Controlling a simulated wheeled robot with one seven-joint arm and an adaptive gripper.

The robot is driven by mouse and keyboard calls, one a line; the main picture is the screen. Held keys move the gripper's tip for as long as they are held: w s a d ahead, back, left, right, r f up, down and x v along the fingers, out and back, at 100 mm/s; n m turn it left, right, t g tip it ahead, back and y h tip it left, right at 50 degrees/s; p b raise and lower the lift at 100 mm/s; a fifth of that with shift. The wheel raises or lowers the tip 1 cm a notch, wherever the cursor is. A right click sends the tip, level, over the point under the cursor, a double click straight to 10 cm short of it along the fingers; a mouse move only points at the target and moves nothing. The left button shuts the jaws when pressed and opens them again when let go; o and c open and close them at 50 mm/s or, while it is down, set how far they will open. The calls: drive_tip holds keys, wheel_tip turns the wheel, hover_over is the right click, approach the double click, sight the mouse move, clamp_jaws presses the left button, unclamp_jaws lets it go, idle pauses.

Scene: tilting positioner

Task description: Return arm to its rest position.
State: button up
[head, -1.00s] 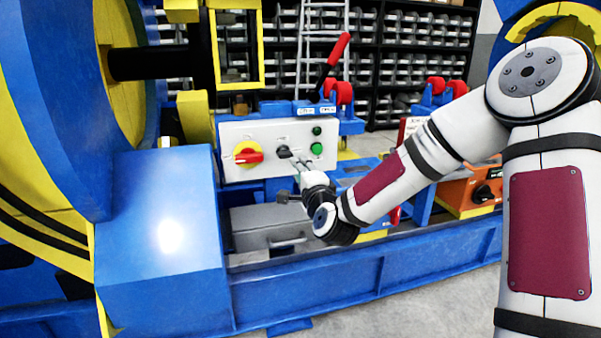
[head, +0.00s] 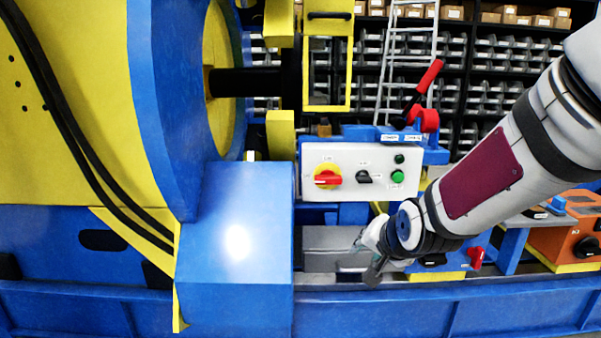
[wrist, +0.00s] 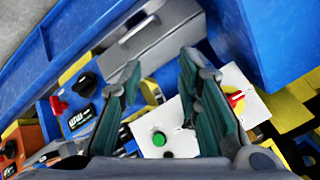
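My arm (head: 482,183) reaches in from the right in the head view. My gripper (head: 365,264) is below the white control panel (head: 340,158), in front of the grey box on the blue base, and apart from the panel in that view. In the wrist view my gripper (wrist: 158,85) has its two fingers spread, with nothing between them. The panel, also in the wrist view (wrist: 171,116), has a red and yellow rotary switch (head: 327,177), a black selector knob (head: 364,177) and a green button (head: 398,176).
The large blue and yellow positioner (head: 150,110) fills the left. A blue housing (head: 236,235) stands left of my gripper. A grey box (head: 325,240) sits under the panel. A red-handled clamp (head: 425,90) rises behind the panel. An orange unit (head: 580,225) is at the right.

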drive_tip(key=s+d+r+n+g, duration=0.1)
drive_tip(key=s+r+n+g, duration=0.15)
drive_tip(key=s, duration=1.05)
drive_tip(key=s+d+r+n+g+h, duration=0.15)
drive_tip(key=s+g, duration=0.25)
drive_tip(key=s, duration=0.9)
drive_tip(key=s+d+r+n+g, duration=0.1)
drive_tip(key=s+d+n+g, duration=0.15)
drive_tip(key=s, duration=1.05)
wheel_tip(320, 180, up, 35)
drive_tip(key=t+p, duration=0.4)
drive_tip(key=p, duration=2.8)
drive_tip(key=shift+a+f+p, duration=0.15)
drive_tip(key=shift+p, duration=0.2)
drive_tip(key=shift+w, duration=0.1)
drive_tip(key=shift+c, duration=0.2)
